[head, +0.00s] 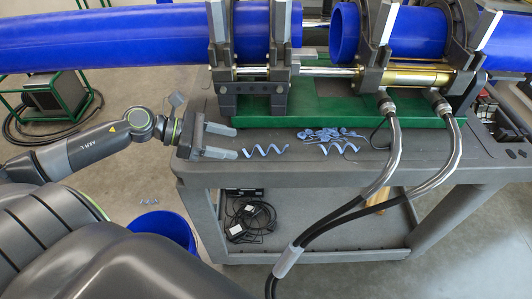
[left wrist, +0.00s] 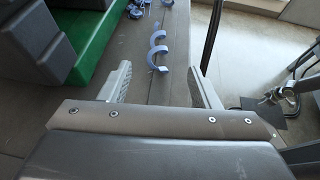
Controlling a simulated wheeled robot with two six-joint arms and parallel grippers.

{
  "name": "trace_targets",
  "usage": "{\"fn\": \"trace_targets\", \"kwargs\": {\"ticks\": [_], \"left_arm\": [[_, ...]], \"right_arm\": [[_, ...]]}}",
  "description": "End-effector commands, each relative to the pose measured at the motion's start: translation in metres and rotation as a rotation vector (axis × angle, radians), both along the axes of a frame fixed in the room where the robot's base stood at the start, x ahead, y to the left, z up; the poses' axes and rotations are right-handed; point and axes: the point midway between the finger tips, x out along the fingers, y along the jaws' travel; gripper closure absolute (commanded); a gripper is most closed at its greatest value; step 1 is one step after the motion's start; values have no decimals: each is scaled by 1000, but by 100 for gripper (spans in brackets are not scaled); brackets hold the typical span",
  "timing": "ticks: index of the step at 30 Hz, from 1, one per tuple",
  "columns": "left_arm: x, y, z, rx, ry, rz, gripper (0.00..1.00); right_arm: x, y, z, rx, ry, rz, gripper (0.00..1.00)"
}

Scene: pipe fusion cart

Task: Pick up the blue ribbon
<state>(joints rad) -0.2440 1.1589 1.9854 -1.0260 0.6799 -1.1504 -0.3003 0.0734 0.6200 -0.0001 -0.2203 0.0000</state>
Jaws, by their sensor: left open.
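Blue ribbon curls lie on the grey cart top. One light-blue spiral ribbon (head: 265,152) lies at the left, just right of my left gripper (head: 228,143). A second spiral ribbon (head: 338,148) lies farther right, by a pile of shavings (head: 325,134). In the left wrist view the nearest curl (left wrist: 157,52) lies ahead of the open fingers and between their lines. My left gripper also shows in the left wrist view (left wrist: 160,80), open and empty, low over the cart top. My right gripper is not in view.
The green machine base (head: 340,112) stands just behind the curls and carries clamps and blue pipes (head: 120,38). Two black hoses (head: 394,150) hang over the cart's front edge at the right. A blue bucket (head: 165,228) stands on the floor left of the cart.

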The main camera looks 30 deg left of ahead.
Motion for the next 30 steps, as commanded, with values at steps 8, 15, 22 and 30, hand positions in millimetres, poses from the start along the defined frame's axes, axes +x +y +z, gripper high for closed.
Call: {"fn": "trace_targets", "kwargs": {"ticks": [8, 15, 22, 30], "left_arm": [[17, -22, -9, -5, -4, 1, 44], [23, -31, -15, 0, -1, 2, 44], [31, -41, -16, -4, -3, 1, 44], [48, -62, -25, -5, -1, 3, 44]], "right_arm": [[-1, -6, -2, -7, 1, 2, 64], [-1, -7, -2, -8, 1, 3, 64], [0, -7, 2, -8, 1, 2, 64], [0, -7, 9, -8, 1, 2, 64]]}}
